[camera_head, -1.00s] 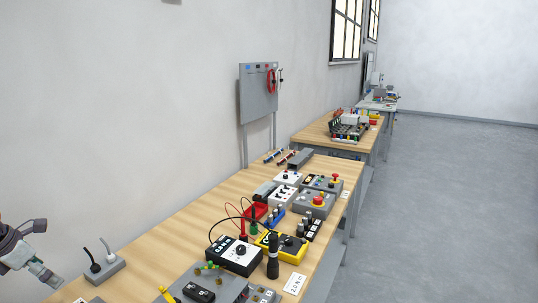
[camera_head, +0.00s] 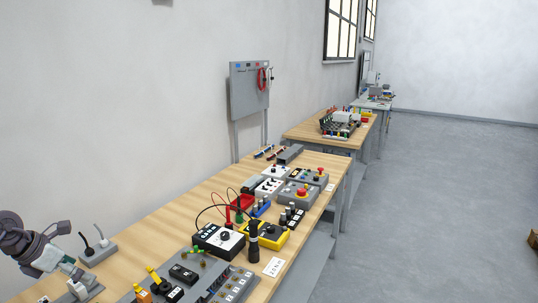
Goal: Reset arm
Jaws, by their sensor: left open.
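My left gripper (camera_head: 74,275) is at the lower left of the head view, by the near left edge of the wooden table (camera_head: 170,219). It points down and to the right, close to a small grey block; I cannot tell whether it touches it. The fingers are small in the picture, and nothing shows held between them. A grey box with two upright levers (camera_head: 99,252) stands just right of the gripper. My right gripper is not in view.
The table holds a black and white meter (camera_head: 218,241), a yellow device (camera_head: 270,241), a dark cylinder (camera_head: 253,238) and boxes with red buttons (camera_head: 299,194). A grey panel (camera_head: 249,92) stands by the wall. The floor (camera_head: 430,200) at right is open.

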